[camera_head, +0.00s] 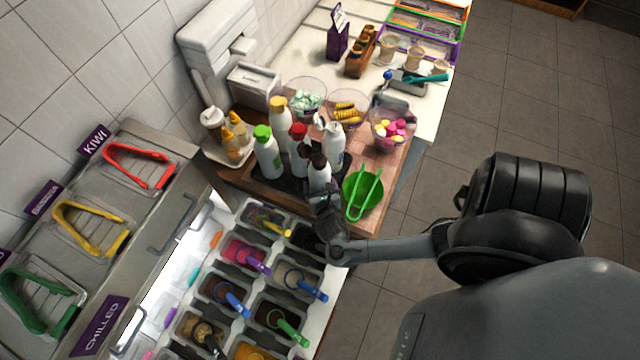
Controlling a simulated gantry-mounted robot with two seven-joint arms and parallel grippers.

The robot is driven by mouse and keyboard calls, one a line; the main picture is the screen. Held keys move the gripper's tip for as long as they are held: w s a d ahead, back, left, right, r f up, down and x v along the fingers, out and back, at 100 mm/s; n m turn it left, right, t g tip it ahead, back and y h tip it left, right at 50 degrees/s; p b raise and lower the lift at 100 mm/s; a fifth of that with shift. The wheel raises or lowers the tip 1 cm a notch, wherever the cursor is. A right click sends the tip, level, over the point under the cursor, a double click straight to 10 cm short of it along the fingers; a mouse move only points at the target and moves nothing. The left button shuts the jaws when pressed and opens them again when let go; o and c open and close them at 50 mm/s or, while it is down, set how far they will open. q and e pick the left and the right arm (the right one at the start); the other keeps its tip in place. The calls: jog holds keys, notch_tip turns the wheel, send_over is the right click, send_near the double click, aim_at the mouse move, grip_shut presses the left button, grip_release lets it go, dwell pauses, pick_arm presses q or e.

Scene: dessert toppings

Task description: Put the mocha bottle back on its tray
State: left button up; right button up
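A white bottle with a dark brown cap (319,175), which looks like the mocha bottle, stands roughly upright at the front right of the bottle group. My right gripper (322,196) is at its lower part and hides its base. I cannot see the fingertips, so I cannot tell whether they are closed on it or whether the bottle touches the tray. The dark bottle tray (264,186) lies on the wooden counter, with white bottles with green (266,155), yellow (279,113) and red (298,150) caps around it. My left gripper is not in view.
A green bowl with green tongs (361,190) sits just right of my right gripper. Another white bottle (334,145) stands close behind. Topping tubs with coloured spoons (245,255) lie in front. Clear bowls of sweets (391,128) stand behind at the right.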

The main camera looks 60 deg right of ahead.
jog(key=shift+o, duration=1)
jog(key=shift+r, duration=0.1)
jog(key=p+v, duration=0.1)
jog(key=v, duration=0.9)
jog(key=w+a+r+m+g+y, duration=0.1)
jog(key=w+a+r+m+y, duration=0.1)
jog(key=a+m+y, duration=0.3)
jog(key=w+a+r+m+y, duration=0.2)
jog(key=a+m+y, duration=0.1)
jog(key=a+m, duration=0.4)
jog(key=s+a+r+m+g+y, duration=0.1)
jog(key=s+r+m+g+y, duration=0.1)
jog(key=s+r+m, duration=0.4)
notch_tip(320, 180, up, 4)
jog(key=m+g, duration=0.1)
jog(key=m, duration=0.4)
jog(key=shift+s+r, duration=0.15)
jog(key=shift+s, duration=0.05)
